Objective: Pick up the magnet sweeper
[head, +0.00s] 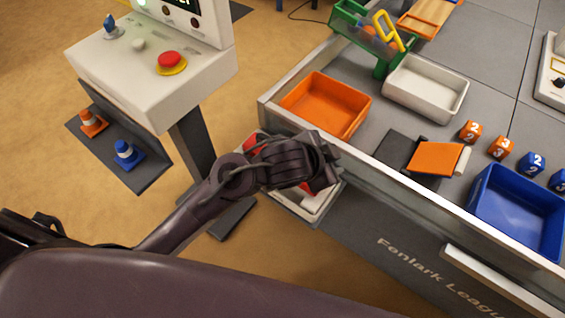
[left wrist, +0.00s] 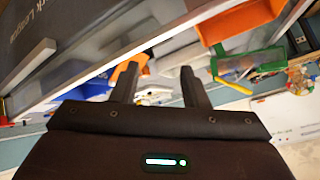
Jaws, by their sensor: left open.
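I cannot tell for certain which thing is the magnet sweeper. A red and white thing (head: 318,203) sits low at the table's near left corner, mostly hidden behind my left gripper. My left gripper (head: 325,170) is in front of it and just outside the table edge; whether they touch is unclear. In the left wrist view the two fingers of my left gripper (left wrist: 158,85) are spread apart with nothing seen held between them. My right gripper is not in view.
The table has a raised pale rim (head: 410,190). On it are an orange bin (head: 325,103), a white bin (head: 425,87), a blue bin (head: 518,212), a green caddy (head: 350,18) and several numbered cubes. A console with a red button (head: 169,60) stands left of the table.

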